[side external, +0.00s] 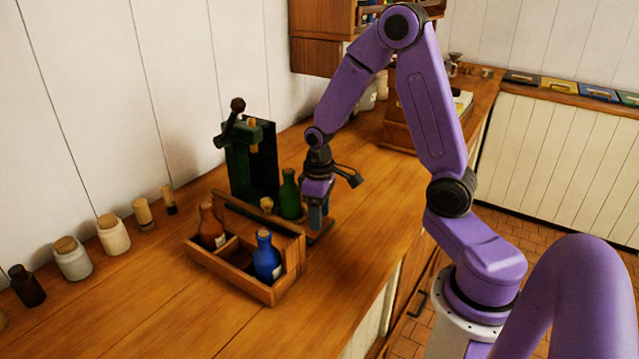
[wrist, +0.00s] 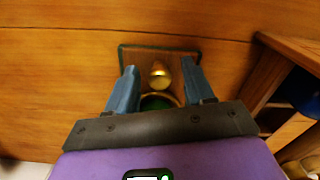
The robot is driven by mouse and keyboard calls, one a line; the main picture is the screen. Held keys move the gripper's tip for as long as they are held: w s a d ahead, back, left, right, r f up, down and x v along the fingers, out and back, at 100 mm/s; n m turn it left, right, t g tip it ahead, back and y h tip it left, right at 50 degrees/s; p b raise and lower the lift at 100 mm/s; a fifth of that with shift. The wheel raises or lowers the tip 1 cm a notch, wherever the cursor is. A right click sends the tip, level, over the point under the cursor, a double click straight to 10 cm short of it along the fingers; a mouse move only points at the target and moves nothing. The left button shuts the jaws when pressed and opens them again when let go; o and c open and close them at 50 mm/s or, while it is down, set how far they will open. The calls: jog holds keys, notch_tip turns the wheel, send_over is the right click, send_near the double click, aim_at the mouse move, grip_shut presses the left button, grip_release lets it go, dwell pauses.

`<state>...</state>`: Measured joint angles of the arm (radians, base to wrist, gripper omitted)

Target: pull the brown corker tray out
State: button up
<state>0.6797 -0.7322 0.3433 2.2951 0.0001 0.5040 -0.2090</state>
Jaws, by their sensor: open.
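The corker (side external: 254,160) is a dark green press with a raised lever, standing on the counter near the wall. Its brown tray (side external: 323,233) lies low on the counter at its front, partly hidden by my gripper. In the wrist view the tray (wrist: 140,57) is a brown plate edged in dark green, with a round brass knob (wrist: 160,74) on it. My gripper (side external: 317,222) points down over the tray. In the wrist view its open blue fingers (wrist: 159,68) are on either side of the knob, with nothing gripped. Whether they touch the knob, I cannot tell.
A wooden caddy (side external: 228,270) holding a brown bottle (side external: 211,226) and a blue bottle (side external: 267,256) stands close beside my gripper. A green bottle (side external: 290,194) stands by the corker. Several corked jars (side external: 113,234) line the wall. The counter's front (side external: 345,270) is clear.

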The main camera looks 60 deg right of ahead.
notch_tip(320, 180, up, 17)
jog(key=shift+f, duration=0.15)
dwell(0.5)
jog(key=s+a+f+n, duration=0.3)
jog(key=s+a, duration=0.3)
jog(key=s, duration=0.4)
jog(key=s+a+f+n, duration=0.3)
jog(key=s+a+n, duration=0.3)
jog(key=s, duration=0.5)
jog(key=shift+s+a+n, duration=0.15)
jog(key=shift+s+n, duration=0.15)
